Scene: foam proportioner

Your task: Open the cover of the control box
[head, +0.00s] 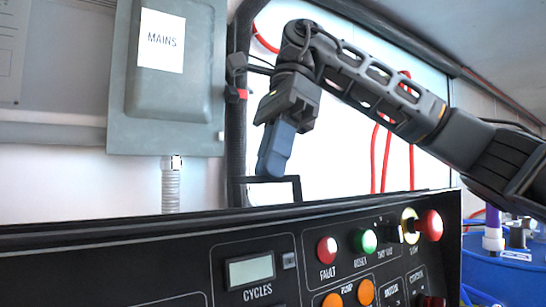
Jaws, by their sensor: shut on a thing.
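The control box (150,262) is a black console across the bottom of the head view. Its front carries a small display, buttons and lamps.
A grey box labelled MAINS (170,100) hangs on the wall at left, with a conduit (171,185) below it. A dark vertical post and red cables (374,160) stand behind my arm. A blue drum (505,280) is at lower right.

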